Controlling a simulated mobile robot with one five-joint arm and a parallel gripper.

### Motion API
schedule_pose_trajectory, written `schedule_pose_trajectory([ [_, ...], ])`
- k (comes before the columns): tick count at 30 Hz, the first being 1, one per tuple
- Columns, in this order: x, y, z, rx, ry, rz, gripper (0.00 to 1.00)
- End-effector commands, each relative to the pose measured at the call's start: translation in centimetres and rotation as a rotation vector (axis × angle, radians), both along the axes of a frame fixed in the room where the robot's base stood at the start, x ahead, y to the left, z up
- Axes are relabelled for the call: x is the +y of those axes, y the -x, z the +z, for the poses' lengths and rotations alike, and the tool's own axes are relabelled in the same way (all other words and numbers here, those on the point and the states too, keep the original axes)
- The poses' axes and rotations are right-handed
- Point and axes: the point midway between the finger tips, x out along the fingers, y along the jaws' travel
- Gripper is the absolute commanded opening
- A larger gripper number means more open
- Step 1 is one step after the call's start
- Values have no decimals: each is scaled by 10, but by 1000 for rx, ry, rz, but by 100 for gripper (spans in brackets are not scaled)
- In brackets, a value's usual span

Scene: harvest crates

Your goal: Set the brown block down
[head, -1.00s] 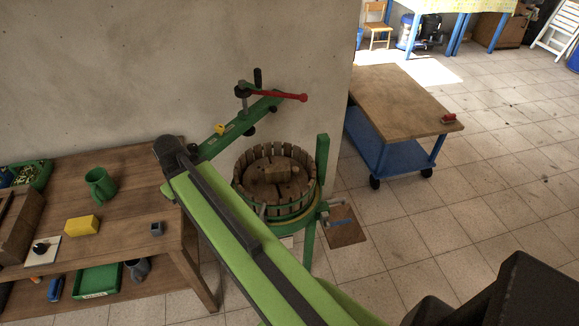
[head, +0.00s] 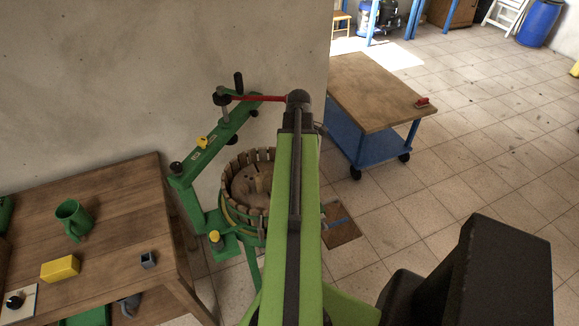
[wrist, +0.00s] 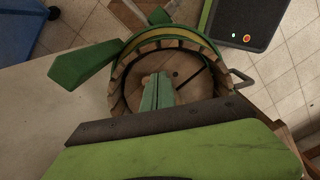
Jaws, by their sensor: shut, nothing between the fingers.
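The slatted wooden basket of the green press (head: 228,205) stands on the floor near the wall, with a wooden disc (head: 245,183) inside it. In the wrist view, I look down into the basket (wrist: 118,88). My gripper (wrist: 156,80) is over the disc there, its green fingers closed together. A bit of brown wood, which looks like the brown block (wrist: 147,81), shows beside and beneath the fingers, mostly covered by them. I cannot tell whether they touch it. In the head view, my arm hides the gripper and the block.
The press's green beam (head: 207,147) with a red handle (head: 260,98) is swung out left. A green post (wrist: 84,66) rises beside the basket.

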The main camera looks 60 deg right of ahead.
Motion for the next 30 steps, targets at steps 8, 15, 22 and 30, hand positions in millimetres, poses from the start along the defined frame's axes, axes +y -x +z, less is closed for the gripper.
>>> schedule_pose_trajectory([
  [8,1,-2,-54,0,0,2,0],
  [15,2,-2,-103,0,0,3,0],
  [22,15,-36,-93,0,0,5,0],
  [30,18,-40,-93,0,0,3,0],
])
